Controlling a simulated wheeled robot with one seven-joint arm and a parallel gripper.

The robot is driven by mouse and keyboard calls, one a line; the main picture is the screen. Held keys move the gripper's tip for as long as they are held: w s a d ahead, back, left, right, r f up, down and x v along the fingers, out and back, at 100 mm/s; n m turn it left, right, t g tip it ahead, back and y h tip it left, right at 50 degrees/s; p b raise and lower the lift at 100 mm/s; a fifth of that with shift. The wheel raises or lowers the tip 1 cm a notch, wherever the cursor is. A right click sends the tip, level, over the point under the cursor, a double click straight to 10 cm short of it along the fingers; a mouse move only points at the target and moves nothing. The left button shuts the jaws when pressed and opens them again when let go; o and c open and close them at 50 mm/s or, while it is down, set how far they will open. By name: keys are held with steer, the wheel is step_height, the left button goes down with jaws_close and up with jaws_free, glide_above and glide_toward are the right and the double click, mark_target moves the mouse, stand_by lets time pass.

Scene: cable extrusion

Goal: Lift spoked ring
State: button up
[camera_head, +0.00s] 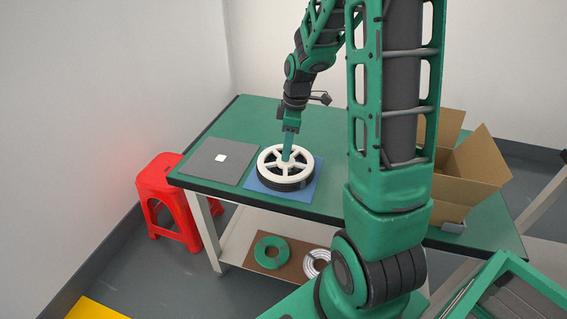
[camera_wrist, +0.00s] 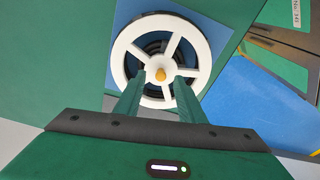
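The white spoked ring (camera_head: 271,161) lies flat on top of a black coil (camera_head: 287,184) on the green table. It also shows in the wrist view (camera_wrist: 123,50), with a small yellow knob (camera_wrist: 161,75) at its hub. My gripper (camera_head: 287,157) points down over the ring's middle. In the wrist view its two green fingers (camera_wrist: 158,88) stand apart, on either side below the hub, with a gap between them. Whether the fingertips touch the ring, I cannot tell.
A blue mat (camera_head: 312,184) lies under the coil. A grey mat (camera_head: 196,164) with a white square piece (camera_head: 220,158) lies to its left. An open cardboard box (camera_head: 470,175) stands at the right. A red stool (camera_head: 168,190) stands left of the table (camera_head: 235,125).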

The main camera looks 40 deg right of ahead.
step_height(320, 180, down, 2)
steer(key=shift+a+f, duration=0.1)
jaws_close()
steer(key=shift+r, duration=0.2)
